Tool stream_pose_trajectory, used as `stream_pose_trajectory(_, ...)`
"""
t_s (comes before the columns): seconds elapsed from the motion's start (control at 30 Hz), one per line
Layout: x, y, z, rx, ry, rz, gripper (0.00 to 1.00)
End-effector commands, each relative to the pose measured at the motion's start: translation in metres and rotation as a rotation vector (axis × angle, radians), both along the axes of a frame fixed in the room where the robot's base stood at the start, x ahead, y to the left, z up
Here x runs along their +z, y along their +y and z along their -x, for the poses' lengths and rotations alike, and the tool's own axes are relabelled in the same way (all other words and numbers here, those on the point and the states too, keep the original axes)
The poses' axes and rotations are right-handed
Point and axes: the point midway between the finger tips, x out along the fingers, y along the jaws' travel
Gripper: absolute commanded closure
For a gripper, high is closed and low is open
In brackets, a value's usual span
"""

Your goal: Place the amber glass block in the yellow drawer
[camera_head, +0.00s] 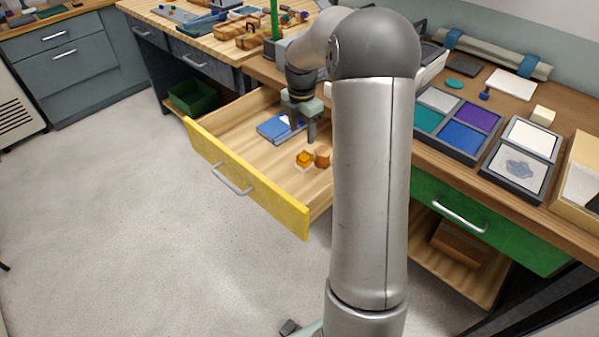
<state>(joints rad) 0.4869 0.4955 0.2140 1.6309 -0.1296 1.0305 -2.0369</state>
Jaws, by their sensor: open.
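The yellow drawer (248,179) is pulled open, and its wooden inside shows. A small amber glass block (304,158) lies on the drawer floor near its right side. A darker orange-brown piece (322,157) sits right beside it, partly against the outline of my arm; I cannot tell exactly what it is. My gripper (302,132) points down over the drawer, behind the amber block in the picture and apart from it. Its two fingers are spread with nothing seen between them.
A blue book or box (279,128) lies in the drawer beside my gripper. The worktop at right holds a tray of coloured tiles (459,122). A closed green drawer (490,222) is below it. A green bin (193,97) stands behind the open drawer. The floor in front is clear.

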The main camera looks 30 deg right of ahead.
Motion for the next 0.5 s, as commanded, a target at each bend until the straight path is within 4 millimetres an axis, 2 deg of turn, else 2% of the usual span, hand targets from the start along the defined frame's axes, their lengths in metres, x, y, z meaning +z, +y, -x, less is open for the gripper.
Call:
stream_pose_trajectory(0.17, 0.031, 0.065, 0.062, -0.418, -0.004, 0.035, 0.45)
stream_pose_trajectory(0.23, 0.039, 0.090, 0.098, -0.643, -0.012, 0.044, 0.45)
stream_pose_trajectory(0.4, 0.043, 0.137, 0.187, -1.183, -0.029, 0.039, 0.45)
stream_pose_trajectory(0.5, 0.037, 0.153, 0.232, -1.450, -0.029, 0.027, 0.45)
